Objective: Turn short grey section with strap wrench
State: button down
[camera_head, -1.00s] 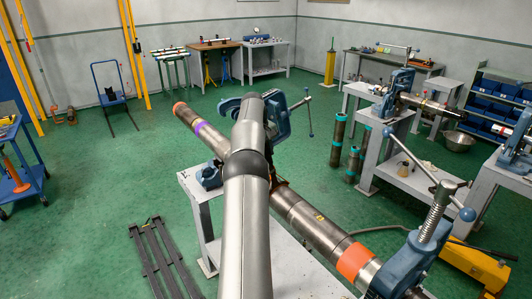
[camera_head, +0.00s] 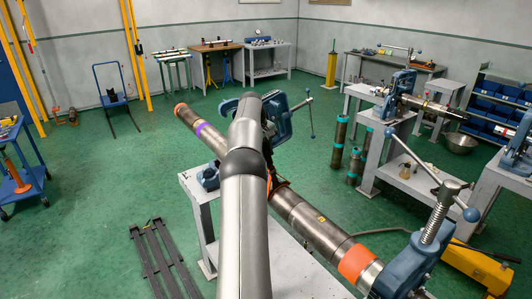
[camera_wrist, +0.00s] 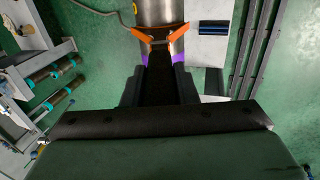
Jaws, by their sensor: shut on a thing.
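A long grey pipe (camera_head: 300,222) runs diagonally through the head view, with a purple band (camera_head: 203,131) toward its far end and an orange band (camera_head: 357,264) near the front vise (camera_head: 405,268). My arm covers the pipe's middle, so the short grey section cannot be singled out. In the wrist view, the strap wrench has a dark handle (camera_wrist: 159,68) and an orange strap (camera_wrist: 147,37) lying across the pipe (camera_wrist: 160,12). My gripper (camera_wrist: 158,88) is shut on the handle, with a finger on each side. The strap's far side is hidden.
A rear blue vise (camera_head: 285,115) stands behind my arm on the pale bench (camera_head: 206,232). A dark slatted frame (camera_head: 163,258) lies on the floor at left. Upright pipes (camera_head: 340,130) and another vise bench (camera_head: 395,165) stand at right.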

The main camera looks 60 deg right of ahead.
jog(key=shift+p+v, duration=0.3)
jog(key=shift+v, duration=1.9)
jog(key=shift+w, duration=0.1)
